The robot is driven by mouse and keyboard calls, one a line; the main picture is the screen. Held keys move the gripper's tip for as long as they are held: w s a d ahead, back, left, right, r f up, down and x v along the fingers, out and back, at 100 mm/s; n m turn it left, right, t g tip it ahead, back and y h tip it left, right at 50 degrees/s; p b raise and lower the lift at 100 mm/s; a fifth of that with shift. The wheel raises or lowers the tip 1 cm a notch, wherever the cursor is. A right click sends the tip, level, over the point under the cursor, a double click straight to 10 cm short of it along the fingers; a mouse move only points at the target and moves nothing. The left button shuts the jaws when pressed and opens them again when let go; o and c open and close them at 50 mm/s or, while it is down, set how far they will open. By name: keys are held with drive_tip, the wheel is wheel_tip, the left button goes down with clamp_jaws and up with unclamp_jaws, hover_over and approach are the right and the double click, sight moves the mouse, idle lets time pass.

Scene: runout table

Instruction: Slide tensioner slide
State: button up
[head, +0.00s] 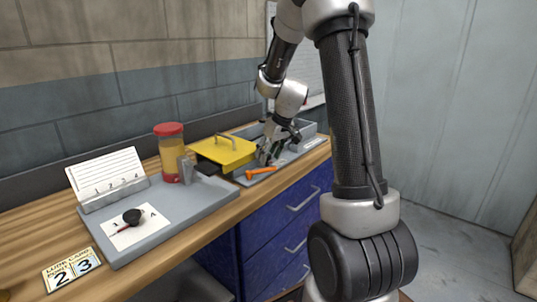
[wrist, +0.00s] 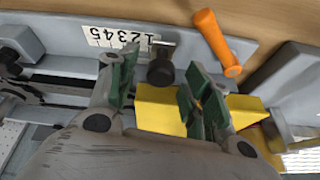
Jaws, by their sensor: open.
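In the wrist view, a dark round-ended post (wrist: 160,68), likely the tensioner slide's knob, stands beside a white scale marked 1 to 5 (wrist: 118,38). My gripper (wrist: 161,62) is open, its green-padded fingers on either side of the post. I see gaps beside it and cannot tell any contact. A yellow part (wrist: 160,112) shows below the post, partly hidden by the fingers. In the head view, my gripper (head: 268,157) is low over the grey fixture at the bench's far part; the post is hidden there.
A yellow cover (head: 225,151) with a handle lies left of my gripper. A red-lidded jar (head: 170,152) and a grey tray (head: 190,208) are nearer on the bench.

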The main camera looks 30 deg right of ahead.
drive_tip(key=shift+f, duration=0.25)
clamp_jaws()
drive_tip(key=shift+w+d, duration=0.25)
drive_tip(key=shift+d, duration=0.4)
drive_tip(key=shift+w+d, duration=0.25)
drive_tip(key=shift+d, duration=0.35)
unclamp_jaws()
drive_tip(key=shift+r, duration=0.1)
drive_tip(key=v, duration=1.2)
